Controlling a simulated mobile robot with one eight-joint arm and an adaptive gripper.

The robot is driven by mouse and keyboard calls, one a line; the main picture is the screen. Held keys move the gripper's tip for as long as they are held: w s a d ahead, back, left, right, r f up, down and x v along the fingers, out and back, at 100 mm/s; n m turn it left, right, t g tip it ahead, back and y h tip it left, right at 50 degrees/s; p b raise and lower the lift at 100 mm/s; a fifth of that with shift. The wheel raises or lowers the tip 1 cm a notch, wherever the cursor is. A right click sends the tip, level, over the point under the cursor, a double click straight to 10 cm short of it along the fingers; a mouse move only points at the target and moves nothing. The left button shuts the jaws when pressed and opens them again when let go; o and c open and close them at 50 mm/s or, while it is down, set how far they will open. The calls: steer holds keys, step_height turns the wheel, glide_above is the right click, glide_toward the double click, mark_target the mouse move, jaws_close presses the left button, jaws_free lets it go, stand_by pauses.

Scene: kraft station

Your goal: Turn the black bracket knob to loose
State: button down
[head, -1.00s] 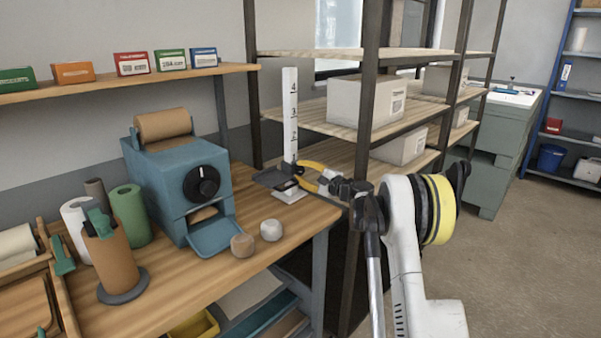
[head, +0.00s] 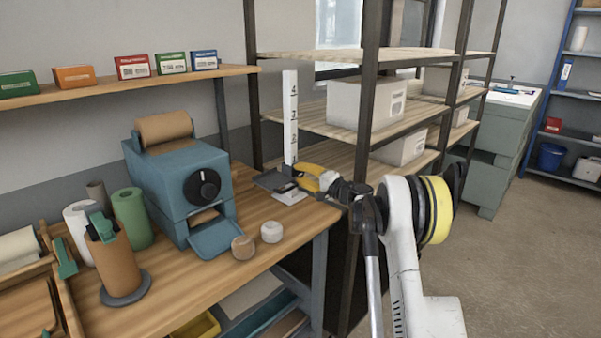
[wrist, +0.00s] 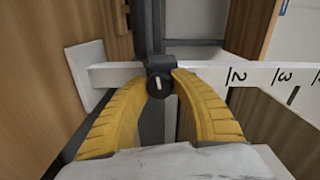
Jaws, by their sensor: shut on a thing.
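The black bracket (head: 270,180) is mounted low on a white upright post (head: 290,120) with number marks, at the right end of the workbench. In the wrist view the black bracket knob (wrist: 158,86), with a short white line on its face, sits in front of the white post (wrist: 250,74). My gripper (wrist: 158,80) has yellow fingers on both sides of the knob and is shut on it. In the head view my gripper (head: 303,178) reaches the bracket from the right and hides the knob.
A blue dispenser (head: 180,190) with a black dial stands left on the workbench (head: 170,270). Two small round rolls, one tan (head: 243,247) and one white (head: 271,231), lie before it. Shelving with white boxes (head: 367,108) stands close behind my gripper.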

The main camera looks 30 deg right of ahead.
steer(key=shift+n, duration=1.3)
steer(key=c, duration=1)
jaws_free()
steer(key=shift+c, duration=0.2)
steer(key=shift+s, duration=0.1)
steer(key=v, duration=1.1)
steer(key=shift+s+d, duration=0.15)
steer(key=shift+s, duration=0.25)
